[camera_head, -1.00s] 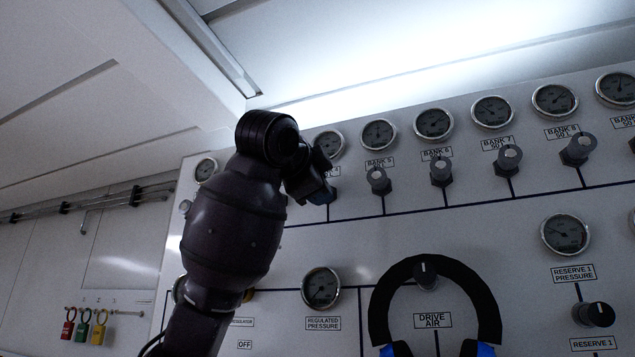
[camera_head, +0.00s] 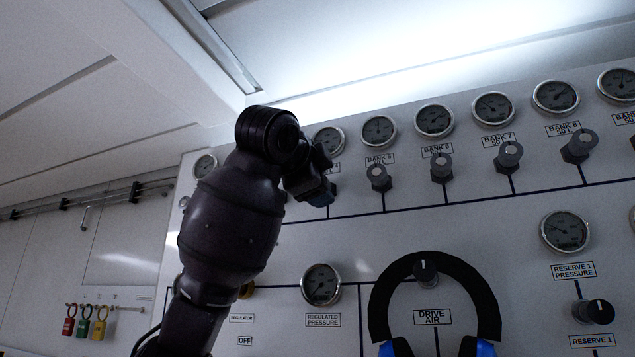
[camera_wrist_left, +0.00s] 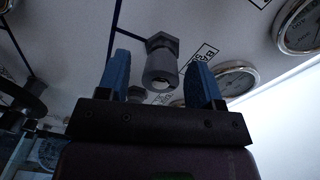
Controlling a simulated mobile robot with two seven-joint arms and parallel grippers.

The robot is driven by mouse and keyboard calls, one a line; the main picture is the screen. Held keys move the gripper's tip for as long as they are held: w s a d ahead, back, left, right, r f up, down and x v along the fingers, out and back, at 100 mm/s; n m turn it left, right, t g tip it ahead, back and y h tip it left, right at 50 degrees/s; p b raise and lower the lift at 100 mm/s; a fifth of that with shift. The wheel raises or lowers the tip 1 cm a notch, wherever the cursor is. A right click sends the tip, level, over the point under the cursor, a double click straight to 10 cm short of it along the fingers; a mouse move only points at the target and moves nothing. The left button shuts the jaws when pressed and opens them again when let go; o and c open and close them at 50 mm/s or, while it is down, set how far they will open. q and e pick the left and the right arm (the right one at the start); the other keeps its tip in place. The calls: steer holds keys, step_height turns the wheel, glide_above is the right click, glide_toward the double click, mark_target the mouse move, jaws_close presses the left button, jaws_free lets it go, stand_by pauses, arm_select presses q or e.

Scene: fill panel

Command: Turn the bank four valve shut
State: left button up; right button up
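My left gripper (camera_head: 320,190) is raised against the upper row of the panel, at the left end of the visible bank valves. In the head view it covers the valve there, and only the end of a label reading "4" shows beside it. In the left wrist view my left gripper (camera_wrist_left: 160,82) has its two blue fingers spread. A grey valve knob (camera_wrist_left: 160,70) on a hexagonal base shows between them, with visible gaps on both sides. Whether the fingers surround it in depth is unclear. My right gripper is not in view.
The bank 5 valve (camera_head: 379,177) and bank 6 valve (camera_head: 441,166) stand close to the right, with gauges above. A black arch with blue ends (camera_head: 436,262), like a headset, hangs around the drive air knob (camera_head: 425,273). Coloured padlocks (camera_head: 84,322) hang far left.

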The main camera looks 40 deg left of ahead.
arm_select(q)
steer(key=s+d+b, duration=0.2)
steer(key=s, duration=0.8)
steer(key=shift+s+r, duration=0.2)
steer(key=shift+s, duration=0.15)
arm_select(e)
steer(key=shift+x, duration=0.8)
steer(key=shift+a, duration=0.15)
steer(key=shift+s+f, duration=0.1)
